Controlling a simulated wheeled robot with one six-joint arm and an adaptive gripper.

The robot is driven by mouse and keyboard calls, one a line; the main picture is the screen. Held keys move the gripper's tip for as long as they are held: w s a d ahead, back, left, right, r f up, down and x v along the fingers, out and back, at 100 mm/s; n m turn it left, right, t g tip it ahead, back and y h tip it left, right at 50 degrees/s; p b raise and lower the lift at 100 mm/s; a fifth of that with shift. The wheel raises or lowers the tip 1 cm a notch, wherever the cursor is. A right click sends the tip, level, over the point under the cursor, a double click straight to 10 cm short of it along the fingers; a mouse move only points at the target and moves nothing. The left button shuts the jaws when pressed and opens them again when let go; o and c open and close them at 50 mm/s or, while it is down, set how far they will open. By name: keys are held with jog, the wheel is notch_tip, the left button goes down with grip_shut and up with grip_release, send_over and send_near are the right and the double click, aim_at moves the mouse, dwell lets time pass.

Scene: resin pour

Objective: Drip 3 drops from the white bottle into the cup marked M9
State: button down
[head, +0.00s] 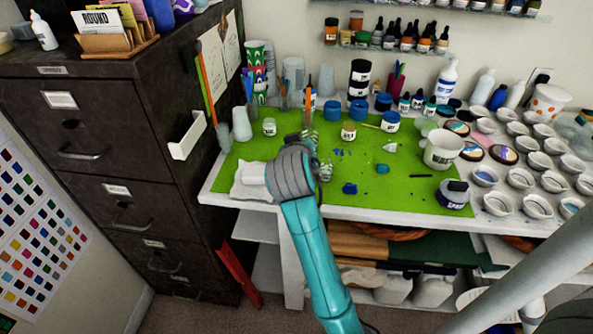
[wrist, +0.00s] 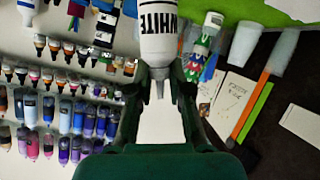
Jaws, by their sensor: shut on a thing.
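My gripper (wrist: 160,82) is shut on the white bottle (wrist: 162,38), marked WHITE, in the wrist view. Its narrow grey nozzle lies between the fingers and points to the bottom of the picture. In the head view my wrist hides most of the gripper and the bottle, above the green mat (head: 240,170). A white cup (head: 442,150) with a dark mark stands at the mat's right side. Small marked jars stand at the back of the mat, among them one at the middle (head: 348,131). The marks are too small to read, so I cannot tell which is M9.
A dark filing cabinet (head: 95,110) stands close on the left. Several small white cups (head: 520,178) crowd the table's right side. Bottles and pen holders line the back.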

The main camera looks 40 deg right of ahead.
jog(key=m, duration=0.1)
jog(key=m+t+y, duration=0.1)
jog(key=shift+s+d+m, duration=0.15)
jog(key=shift+s+m, duration=0.05)
jog(key=shift+m, duration=0.1)
jog(key=shift+t, duration=0.3)
jog(key=shift+r, duration=0.1)
jog(key=shift+r, duration=0.9)
